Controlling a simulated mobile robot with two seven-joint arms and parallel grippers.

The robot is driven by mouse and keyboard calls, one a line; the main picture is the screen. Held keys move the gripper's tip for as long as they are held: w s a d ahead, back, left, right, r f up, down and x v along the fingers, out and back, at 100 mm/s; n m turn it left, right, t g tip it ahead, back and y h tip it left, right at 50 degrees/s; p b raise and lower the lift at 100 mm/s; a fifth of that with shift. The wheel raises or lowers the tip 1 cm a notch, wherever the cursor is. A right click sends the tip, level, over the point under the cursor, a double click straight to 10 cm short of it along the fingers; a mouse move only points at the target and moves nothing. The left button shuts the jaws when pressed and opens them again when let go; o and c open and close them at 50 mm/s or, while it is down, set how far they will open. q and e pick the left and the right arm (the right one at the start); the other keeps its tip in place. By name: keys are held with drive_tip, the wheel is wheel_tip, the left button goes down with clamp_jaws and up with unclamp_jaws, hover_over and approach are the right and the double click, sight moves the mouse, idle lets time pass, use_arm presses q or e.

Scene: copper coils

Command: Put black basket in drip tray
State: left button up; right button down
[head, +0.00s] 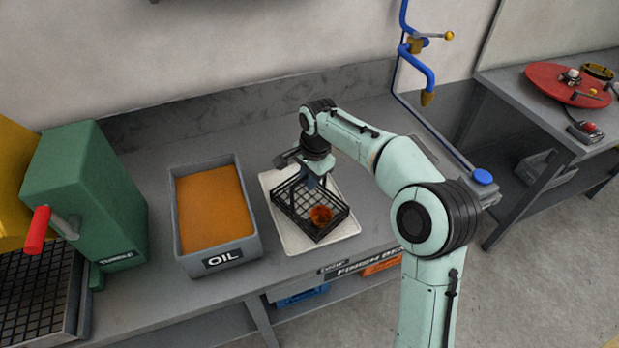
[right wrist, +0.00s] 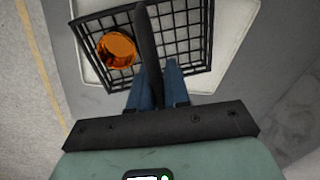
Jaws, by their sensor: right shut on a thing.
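The black basket (head: 296,207) is a wire-mesh basket with a copper coil (head: 320,215) inside. In the head view it is over the white drip tray (head: 346,232), within its outline; I cannot tell whether it touches the tray floor. My right gripper (head: 312,180) is shut on the basket's handle from above. In the right wrist view the blue fingers (right wrist: 157,85) close around the dark handle bar, with the basket (right wrist: 190,45), the orange coil (right wrist: 117,50) and the pale tray (right wrist: 237,50) beyond. My left gripper is not in view.
A green machine (head: 88,190) with a red handle is further left. A blue pipe with a brass nozzle (head: 427,98) hangs behind my right arm. The bench is clear behind the tray.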

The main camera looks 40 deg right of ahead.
drive_tip(key=shift+f, duration=0.15)
drive_tip(key=c, duration=1.1)
unclamp_jaws()
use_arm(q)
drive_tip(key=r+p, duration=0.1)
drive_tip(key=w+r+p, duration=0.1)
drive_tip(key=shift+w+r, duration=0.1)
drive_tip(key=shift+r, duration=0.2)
use_arm(e)
wheel_tip(320, 180, up, 12)
drive_tip(key=s, duration=0.1)
drive_tip(key=shift+s, duration=0.35)
